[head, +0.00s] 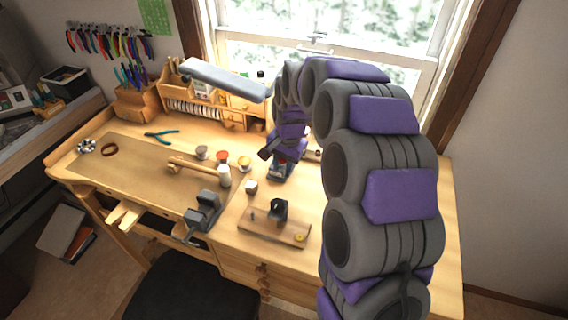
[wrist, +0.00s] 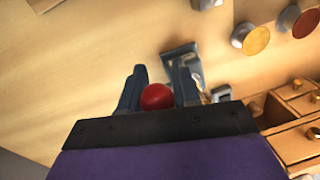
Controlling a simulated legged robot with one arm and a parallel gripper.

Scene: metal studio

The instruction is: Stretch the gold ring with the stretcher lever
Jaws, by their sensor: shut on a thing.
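My gripper (head: 283,152) reaches down over the right half of the workbench, above a small blue-grey tool that looks like the ring stretcher (head: 281,172). In the wrist view my gripper (wrist: 158,80) has its two dark fingers shut on a red ball knob (wrist: 157,97), which looks like the end of the stretcher lever. Part of the blue-grey stretcher body (wrist: 181,52) shows beyond the fingers. The lever's shaft is hidden. I cannot make out the gold ring for certain on the stretcher.
A wooden board with a dark block (head: 262,232) sits in front, with a small yellow round thing (head: 299,237) on it. A grey vise (head: 203,212), a mallet (head: 195,168) and small round pots (head: 222,157) lie to the left. Small drawers (head: 234,120) stand behind.

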